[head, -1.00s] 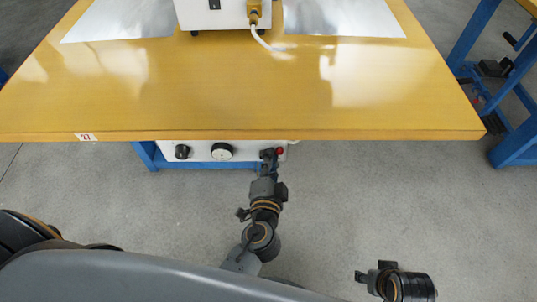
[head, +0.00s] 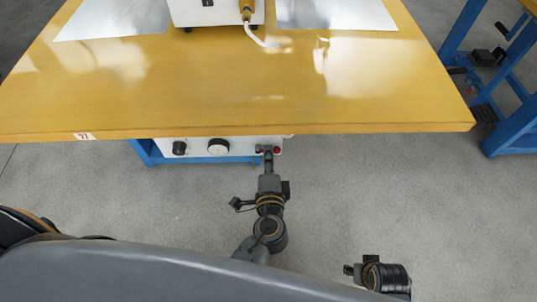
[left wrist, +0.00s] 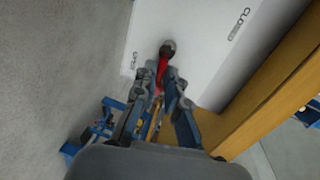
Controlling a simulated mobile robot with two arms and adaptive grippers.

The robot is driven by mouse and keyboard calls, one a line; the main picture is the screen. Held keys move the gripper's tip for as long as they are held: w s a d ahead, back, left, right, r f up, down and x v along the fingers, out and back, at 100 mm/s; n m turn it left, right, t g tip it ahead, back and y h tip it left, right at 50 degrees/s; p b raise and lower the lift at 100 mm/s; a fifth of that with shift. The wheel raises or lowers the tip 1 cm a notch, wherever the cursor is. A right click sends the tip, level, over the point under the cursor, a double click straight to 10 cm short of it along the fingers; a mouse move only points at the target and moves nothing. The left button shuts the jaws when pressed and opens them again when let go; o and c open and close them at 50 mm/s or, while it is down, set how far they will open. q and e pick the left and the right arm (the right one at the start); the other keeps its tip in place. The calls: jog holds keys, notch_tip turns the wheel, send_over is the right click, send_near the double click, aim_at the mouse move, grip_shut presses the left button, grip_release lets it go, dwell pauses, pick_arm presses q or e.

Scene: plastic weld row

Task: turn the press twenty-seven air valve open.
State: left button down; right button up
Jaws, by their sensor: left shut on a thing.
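The valve has a red lever (left wrist: 161,73) on a dark round pivot (left wrist: 168,48), on a white panel (left wrist: 205,50). In the left wrist view an OPEN label (left wrist: 134,60) is left of the pivot and a CLOSED label (left wrist: 240,22) is up to the right. The lever points down from the pivot, along neither label. My left gripper (left wrist: 163,82) is shut on the lever, which is partly hidden between its fingers. In the head view this gripper (head: 268,151) is at the panel's right end, below the table edge. My right gripper (head: 350,270) is low, away from the panel; its fingers are unclear.
The yellow table (head: 240,95) overhangs the panel, with a "27" label (head: 84,136) on its front edge. A black knob (head: 179,148) and a round gauge-like dial (head: 218,147) are on the panel, left of my gripper. Grey floor (head: 400,185) is clear to the right.

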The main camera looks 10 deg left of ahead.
pick_arm(q)
jog(key=c, duration=1.4)
grip_release()
jog(key=v, duration=1.2)
